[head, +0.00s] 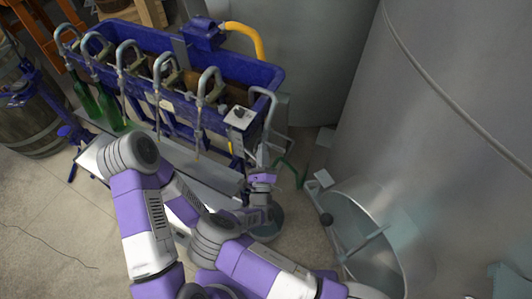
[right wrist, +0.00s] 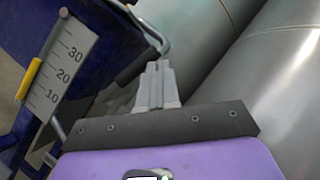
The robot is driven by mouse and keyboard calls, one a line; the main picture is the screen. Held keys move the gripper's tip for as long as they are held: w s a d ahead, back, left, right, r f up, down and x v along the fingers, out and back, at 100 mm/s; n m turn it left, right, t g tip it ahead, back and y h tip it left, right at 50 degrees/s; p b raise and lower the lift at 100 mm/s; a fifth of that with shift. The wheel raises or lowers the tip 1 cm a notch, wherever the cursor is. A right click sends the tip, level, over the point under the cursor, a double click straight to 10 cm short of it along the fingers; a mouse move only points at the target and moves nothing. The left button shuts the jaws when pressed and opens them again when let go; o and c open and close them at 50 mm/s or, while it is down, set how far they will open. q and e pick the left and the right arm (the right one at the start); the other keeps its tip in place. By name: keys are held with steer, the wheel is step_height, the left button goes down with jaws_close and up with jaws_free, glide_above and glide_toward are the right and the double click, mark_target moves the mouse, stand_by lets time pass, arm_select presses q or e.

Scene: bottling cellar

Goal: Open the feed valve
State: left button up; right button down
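The blue filler trough (head: 235,68) stands at the back with a row of curved metal spouts. A blue fitting (head: 203,33) with a yellow hose (head: 244,36) sits at its far rim. I cannot tell for sure which part is the feed valve. My right gripper (head: 262,160) is at the trough's near right end, below a bent metal pipe. In the right wrist view its fingers (right wrist: 156,86) are together with nothing visible between them, pointing toward a bent pipe (right wrist: 155,38). My left gripper is hidden.
A large steel tank (head: 450,90) fills the right, with a round open hatch (head: 365,235) low down. Green bottles (head: 109,108) stand under the left spouts. A barrel (head: 30,115) is at far left. A numbered scale (right wrist: 62,68) with a yellow marker (right wrist: 29,78) is near the right gripper.

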arm_select(q)
steer(key=shift+r+p, duration=0.35)
steer(key=shift+r, duration=0.15)
arm_select(e)
steer(key=shift+w+a+r, duration=0.4)
steer(key=shift+a+r, duration=0.15)
steer(key=shift+a, duration=0.25)
arm_select(q)
steer(key=shift+r, duration=0.1)
